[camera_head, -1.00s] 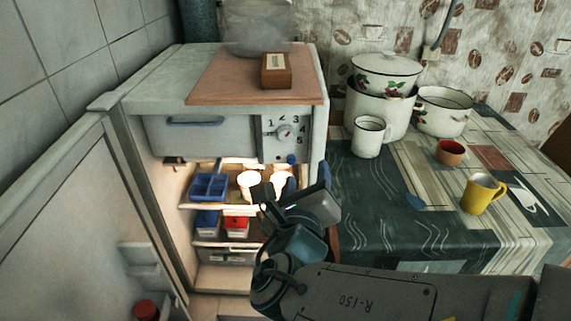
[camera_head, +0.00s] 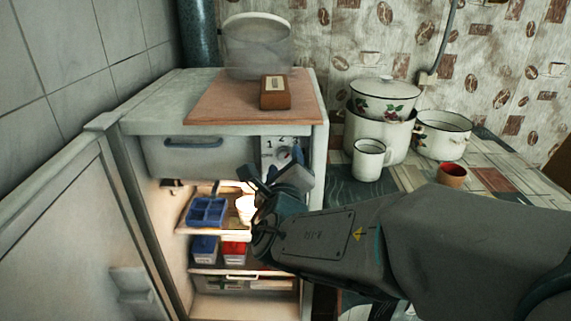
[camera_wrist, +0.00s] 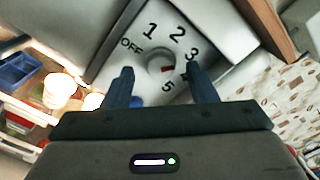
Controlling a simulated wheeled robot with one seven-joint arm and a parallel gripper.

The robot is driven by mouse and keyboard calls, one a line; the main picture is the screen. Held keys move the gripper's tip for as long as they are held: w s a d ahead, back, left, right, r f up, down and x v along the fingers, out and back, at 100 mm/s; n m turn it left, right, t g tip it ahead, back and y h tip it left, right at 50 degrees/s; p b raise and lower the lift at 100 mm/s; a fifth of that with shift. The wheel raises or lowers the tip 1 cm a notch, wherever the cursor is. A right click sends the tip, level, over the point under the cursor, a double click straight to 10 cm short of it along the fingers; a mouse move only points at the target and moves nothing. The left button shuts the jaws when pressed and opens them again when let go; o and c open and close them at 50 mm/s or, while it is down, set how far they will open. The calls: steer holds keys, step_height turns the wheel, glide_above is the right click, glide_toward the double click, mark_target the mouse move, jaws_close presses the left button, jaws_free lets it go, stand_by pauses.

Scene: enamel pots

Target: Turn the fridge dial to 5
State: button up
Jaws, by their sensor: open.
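The fridge dial (camera_wrist: 161,66) is a round pale knob with a small red mark. In the head view my gripper (camera_head: 272,170) covers the panel's lower part, and the dial (camera_head: 284,155) is partly hidden.
The fridge door (camera_head: 55,235) stands open at left, showing lit shelves with a blue tray (camera_head: 206,211) and a red container (camera_head: 234,248). A brown box (camera_head: 275,93) lies on the board on top. A white mug (camera_head: 369,160) and enamel pots stand on the right-hand table.

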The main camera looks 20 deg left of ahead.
steer(key=shift+w, duration=0.35)
steer(key=c, duration=1)
steer(key=shift+o, duration=0.2)
steer(key=shift+f+m+b, duration=0.1)
steer(key=shift+m+b, duration=0.2)
steer(key=shift+b, duration=0.1)
